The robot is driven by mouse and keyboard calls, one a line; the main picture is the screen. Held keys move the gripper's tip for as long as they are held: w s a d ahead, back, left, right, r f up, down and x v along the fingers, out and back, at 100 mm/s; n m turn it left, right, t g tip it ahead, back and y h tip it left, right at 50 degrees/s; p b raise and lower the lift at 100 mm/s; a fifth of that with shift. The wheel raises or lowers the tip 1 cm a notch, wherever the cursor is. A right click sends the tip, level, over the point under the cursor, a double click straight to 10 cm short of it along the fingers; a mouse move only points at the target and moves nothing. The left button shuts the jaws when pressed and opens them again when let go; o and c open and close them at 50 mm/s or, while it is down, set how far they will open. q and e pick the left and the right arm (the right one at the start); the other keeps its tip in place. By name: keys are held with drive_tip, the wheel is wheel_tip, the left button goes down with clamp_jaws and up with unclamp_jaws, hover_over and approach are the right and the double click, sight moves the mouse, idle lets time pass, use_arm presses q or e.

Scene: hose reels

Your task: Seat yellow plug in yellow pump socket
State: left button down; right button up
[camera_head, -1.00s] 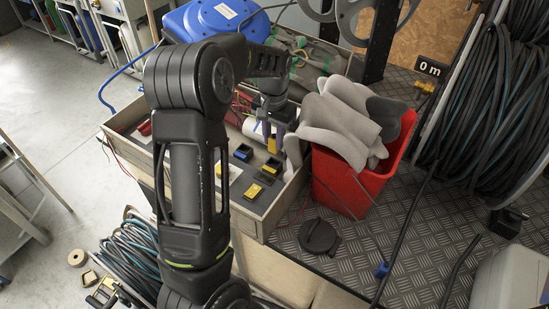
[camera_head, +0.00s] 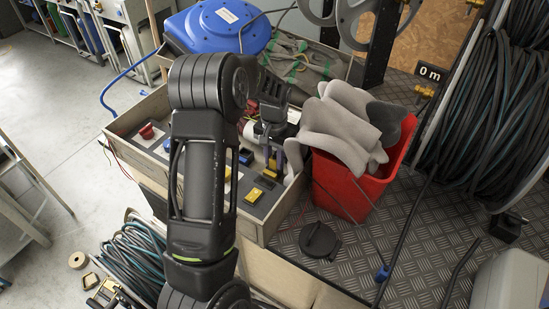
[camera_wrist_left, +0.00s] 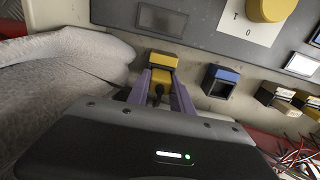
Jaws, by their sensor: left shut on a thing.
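My left gripper (camera_wrist_left: 160,84) is shut on the yellow plug (camera_wrist_left: 158,76), whose dark cable end points back towards my wrist. The yellow pump socket (camera_wrist_left: 163,58) shows its yellow top just beyond the fingertips, in line with the plug. The plug is at the socket's mouth; I cannot tell how far in it sits. In the head view the left gripper (camera_head: 271,153) reaches down over the wooden box beside the grey gloves, and its fingers partly hide the plug and socket. My right gripper is not in view.
A blue socket (camera_wrist_left: 220,80) sits right of the yellow one in the wrist view. Grey gloves (camera_head: 345,125) in a red bucket (camera_head: 350,185) lie close beside the gripper. A wooden box (camera_head: 262,232) surrounds the panel.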

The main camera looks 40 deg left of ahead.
sight(274, 158)
use_arm(q)
drive_tip(key=shift+f, duration=0.1)
drive_tip(key=c, duration=1.6)
unclamp_jaws()
drive_tip(key=shift+f, duration=0.1)
drive_tip(key=o, duration=0.5)
wheel_tip(274, 158, up, 12)
drive_tip(key=shift+r+b, duration=0.25)
drive_tip(key=shift+b, duration=0.25)
drive_tip(key=shift+f, duration=0.1)
